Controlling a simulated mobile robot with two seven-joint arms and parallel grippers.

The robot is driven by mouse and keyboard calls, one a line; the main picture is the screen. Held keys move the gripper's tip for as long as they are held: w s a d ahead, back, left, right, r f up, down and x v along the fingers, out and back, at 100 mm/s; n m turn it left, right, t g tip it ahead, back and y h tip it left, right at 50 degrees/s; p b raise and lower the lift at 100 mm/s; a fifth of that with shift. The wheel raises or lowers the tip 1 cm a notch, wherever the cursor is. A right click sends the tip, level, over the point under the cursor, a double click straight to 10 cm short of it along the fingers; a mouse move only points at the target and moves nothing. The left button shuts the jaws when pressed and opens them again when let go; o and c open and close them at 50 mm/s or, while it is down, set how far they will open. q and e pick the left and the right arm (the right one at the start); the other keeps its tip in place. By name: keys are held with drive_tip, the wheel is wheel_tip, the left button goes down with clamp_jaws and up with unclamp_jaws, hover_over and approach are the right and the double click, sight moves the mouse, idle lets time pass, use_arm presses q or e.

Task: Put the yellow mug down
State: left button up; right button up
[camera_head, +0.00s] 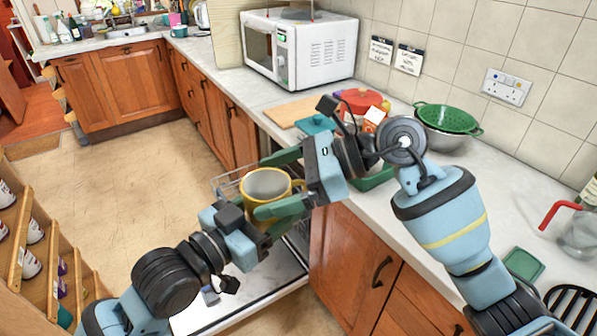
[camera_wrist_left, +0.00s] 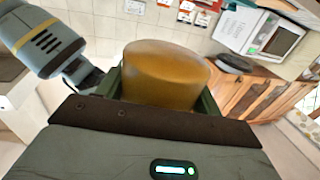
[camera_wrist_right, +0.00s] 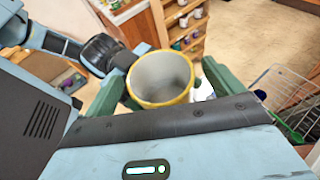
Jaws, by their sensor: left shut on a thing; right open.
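The yellow mug (camera_head: 266,190) is up in the air in front of the counter, its grey inside showing from above. My left gripper (camera_wrist_left: 160,95) is shut on the mug, which fills the space between its green fingers in the left wrist view. My right gripper (camera_head: 263,187) is open, with one finger behind the mug and one in front of it. In the right wrist view the mug (camera_wrist_right: 162,78) stands between these spread fingers, rim toward the camera. Whether the right fingers touch it, I cannot tell. The mug's underside is hidden in the head view.
An open dishwasher door (camera_head: 245,298) and wire rack (camera_head: 222,183) lie below the mug. The counter (camera_head: 480,190) holds a white microwave (camera_head: 325,50), a wooden board (camera_head: 292,112), a green colander (camera_head: 447,117) and a glass jug (camera_head: 580,235). A wooden shelf (camera_head: 45,270) stands at left.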

sight(251, 220)
use_arm(q)
drive_tip(key=shift+r, duration=0.1)
use_arm(e)
drive_tip(key=shift+a+f, duration=0.15)
drive_tip(key=shift+a, duration=0.3)
drive_tip(key=c, duration=1.1)
use_arm(q)
drive_tip(key=o, duration=1.3)
use_arm(e)
drive_tip(key=shift+c, duration=0.9)
use_arm(q)
drive_tip(key=shift+o, duration=0.2)
drive_tip(key=shift+v, duration=3.75)
